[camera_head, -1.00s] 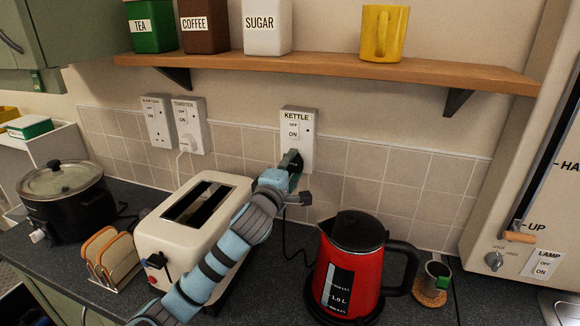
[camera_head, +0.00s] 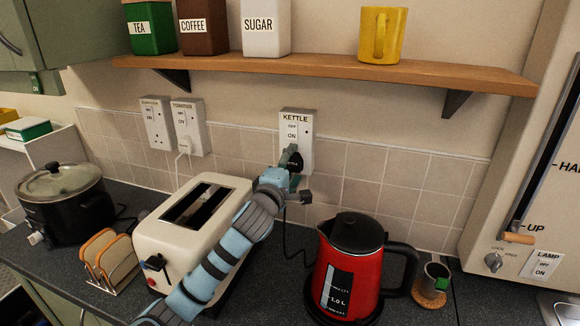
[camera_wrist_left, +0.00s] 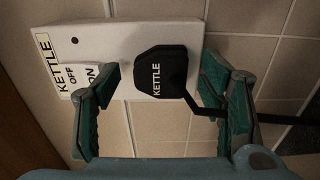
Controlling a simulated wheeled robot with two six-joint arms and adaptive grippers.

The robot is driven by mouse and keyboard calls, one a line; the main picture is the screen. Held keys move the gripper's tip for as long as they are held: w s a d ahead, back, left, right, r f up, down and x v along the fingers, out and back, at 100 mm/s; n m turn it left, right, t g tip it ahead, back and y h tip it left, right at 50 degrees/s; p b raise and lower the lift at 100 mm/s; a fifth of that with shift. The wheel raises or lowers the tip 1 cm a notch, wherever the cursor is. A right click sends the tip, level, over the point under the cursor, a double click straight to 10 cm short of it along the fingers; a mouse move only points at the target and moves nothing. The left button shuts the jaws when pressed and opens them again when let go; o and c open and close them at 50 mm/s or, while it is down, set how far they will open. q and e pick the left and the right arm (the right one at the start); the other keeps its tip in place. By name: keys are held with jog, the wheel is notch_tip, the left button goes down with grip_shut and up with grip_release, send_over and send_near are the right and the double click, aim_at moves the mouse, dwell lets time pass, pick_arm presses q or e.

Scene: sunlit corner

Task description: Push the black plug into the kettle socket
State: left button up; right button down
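The black plug (camera_wrist_left: 160,75), marked KETTLE, sits against the white kettle socket plate (camera_wrist_left: 115,45) in the left wrist view. Its pins are hidden and no gap behind it shows. In the head view the plug (camera_head: 296,157) is at the lower part of the kettle socket (camera_head: 307,131), partly behind my fingers. My left gripper (camera_head: 291,166) is open. Its green fingers stand on either side of the plug, with space between each finger and the plug in the wrist view. My right gripper is not in view.
The red kettle (camera_head: 366,277) stands right of my left arm. The cream toaster (camera_head: 165,237) lies beside and beneath the arm. A wooden shelf (camera_head: 330,72) runs above the sockets. The toaster socket (camera_head: 190,115) is to the left. A dark cord hangs below the plug.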

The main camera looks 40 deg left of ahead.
pick_arm(q)
jog(key=v, duration=1.2)
